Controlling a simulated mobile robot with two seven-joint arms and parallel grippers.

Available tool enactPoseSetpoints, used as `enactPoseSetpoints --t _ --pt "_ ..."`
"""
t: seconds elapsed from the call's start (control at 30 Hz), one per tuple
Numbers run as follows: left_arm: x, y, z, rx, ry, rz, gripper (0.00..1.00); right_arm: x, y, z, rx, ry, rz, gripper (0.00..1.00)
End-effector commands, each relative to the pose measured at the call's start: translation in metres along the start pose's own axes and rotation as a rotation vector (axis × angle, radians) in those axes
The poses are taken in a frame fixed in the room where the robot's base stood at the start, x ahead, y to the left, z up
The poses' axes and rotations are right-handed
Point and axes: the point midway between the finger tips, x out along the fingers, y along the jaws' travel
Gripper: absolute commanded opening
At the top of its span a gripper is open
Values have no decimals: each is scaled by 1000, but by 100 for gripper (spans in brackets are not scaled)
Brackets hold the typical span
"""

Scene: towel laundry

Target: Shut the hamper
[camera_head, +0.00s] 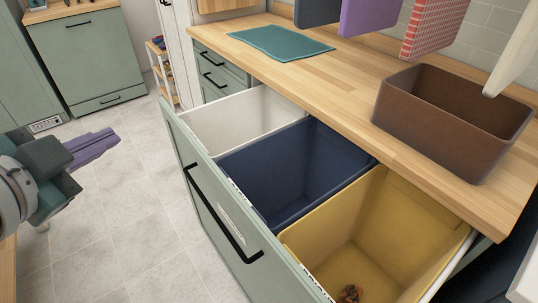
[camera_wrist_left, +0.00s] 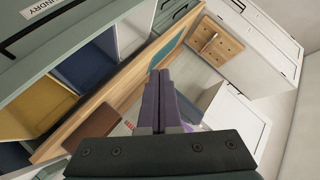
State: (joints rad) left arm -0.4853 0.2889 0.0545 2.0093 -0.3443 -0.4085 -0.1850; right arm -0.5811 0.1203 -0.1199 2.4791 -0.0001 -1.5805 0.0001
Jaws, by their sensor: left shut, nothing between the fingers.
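The hamper is a pull-out drawer with a sage-green front (camera_head: 205,205) and a black bar handle (camera_head: 222,215). It stands pulled out from under the counter. Inside are a white bin (camera_head: 240,118), a navy bin (camera_head: 290,165) and a yellow bin (camera_head: 375,225). Something small and brown (camera_head: 349,293) lies in the yellow bin. My left gripper (camera_head: 108,136) is shut and empty, left of the drawer front and apart from it. In the left wrist view its purple fingers (camera_wrist_left: 158,95) are together, and the hamper front (camera_wrist_left: 60,35) shows at upper left. My right gripper is out of view.
A wooden counter (camera_head: 350,85) runs above the drawer, with a teal mat (camera_head: 281,42) and a brown box (camera_head: 450,120) on it. Several cloths hang above the counter. The tiled floor (camera_head: 130,215) before the drawer front is clear.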

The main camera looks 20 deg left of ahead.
Motion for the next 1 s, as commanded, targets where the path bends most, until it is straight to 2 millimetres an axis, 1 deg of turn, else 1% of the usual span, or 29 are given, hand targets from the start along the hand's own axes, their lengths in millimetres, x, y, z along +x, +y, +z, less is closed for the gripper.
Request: enactPoseSetpoints --t 0.03,0.07,0.1,0.17,0.2,0.37,0.4,0.47,0.5,0.57,0.6,0.67,0.7,0.8,0.9,1.0 --pt "21 28 27 44 38 -19 0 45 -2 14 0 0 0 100" --pt "27 34 32 71 66 -31 0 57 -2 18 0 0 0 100" --pt "35 43 40 107 103 -45 0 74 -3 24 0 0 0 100" --pt "47 56 52 163 157 -65 0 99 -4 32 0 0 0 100" --pt "54 66 60 200 193 -76 0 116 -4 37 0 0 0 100" --pt "80 110 92 347 342 -107 0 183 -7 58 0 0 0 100" --pt "85 123 100 382 380 -111 0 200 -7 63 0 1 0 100" --pt "93 141 113 437 435 -116 0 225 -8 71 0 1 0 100" --pt "97 155 122 472 473 -117 0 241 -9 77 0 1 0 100" --pt "104 175 136 523 530 -116 0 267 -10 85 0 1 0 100" --pt "108 189 146 558 567 -115 0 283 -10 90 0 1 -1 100" --pt "113 211 161 606 625 -110 0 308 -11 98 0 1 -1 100" --pt "116 226 171 637 662 -105 0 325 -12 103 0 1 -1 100" --pt "121 259 196 706 753 -89 0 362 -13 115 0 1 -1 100" --pt "122 285 215 760 830 -72 0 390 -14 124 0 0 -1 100" --pt "122 302 227 792 885 -58 0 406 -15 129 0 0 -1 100"
